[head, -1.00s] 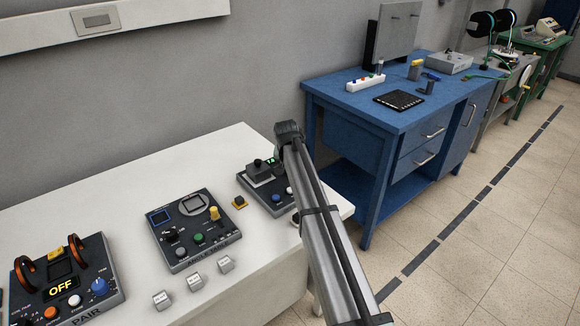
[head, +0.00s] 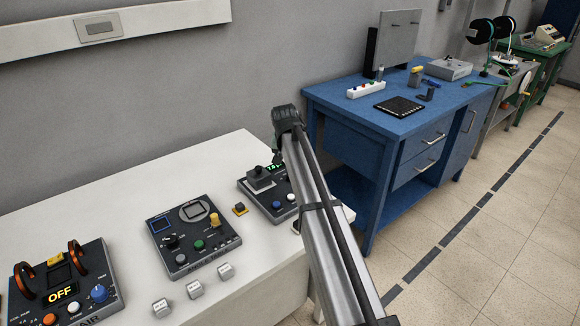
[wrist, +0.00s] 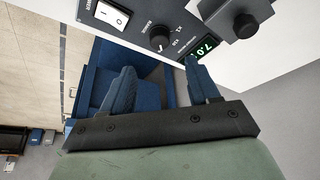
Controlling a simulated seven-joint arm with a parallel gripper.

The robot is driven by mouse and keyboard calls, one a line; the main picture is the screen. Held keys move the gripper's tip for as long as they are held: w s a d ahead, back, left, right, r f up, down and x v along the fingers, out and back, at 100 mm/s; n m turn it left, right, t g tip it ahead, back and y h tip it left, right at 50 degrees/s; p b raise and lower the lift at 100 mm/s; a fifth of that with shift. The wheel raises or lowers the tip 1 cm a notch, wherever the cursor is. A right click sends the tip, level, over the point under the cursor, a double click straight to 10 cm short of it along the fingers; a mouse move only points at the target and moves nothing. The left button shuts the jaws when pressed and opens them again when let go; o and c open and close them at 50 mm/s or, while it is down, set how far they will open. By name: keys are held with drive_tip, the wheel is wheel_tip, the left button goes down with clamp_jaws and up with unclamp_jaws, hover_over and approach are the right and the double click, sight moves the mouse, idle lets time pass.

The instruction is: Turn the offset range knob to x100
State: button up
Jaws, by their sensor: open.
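The knob (wrist: 159,38) is black and round, with a pale pointer mark, on the dark panel of a small instrument; range labels beside it are partly readable, and its exact setting is not clear. My gripper (wrist: 159,66) is open and empty, its two blue fingers apart. In the wrist picture the knob appears beyond and between the fingertips, with no contact visible. In the head view the instrument (head: 262,203) stands at the right end of the white bench, partly hidden by my arm, which also hides the knob there.
The panel carries a white rocker switch (wrist: 112,15), a green lit display (wrist: 207,47) and a black block with a round knob (wrist: 245,25). A yellow-based button (head: 239,209), a second instrument (head: 190,235) and a coil unit (head: 65,285) stand left. A blue workbench (head: 400,125) stands behind right.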

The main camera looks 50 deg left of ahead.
drive_tip(key=shift+v, duration=2)
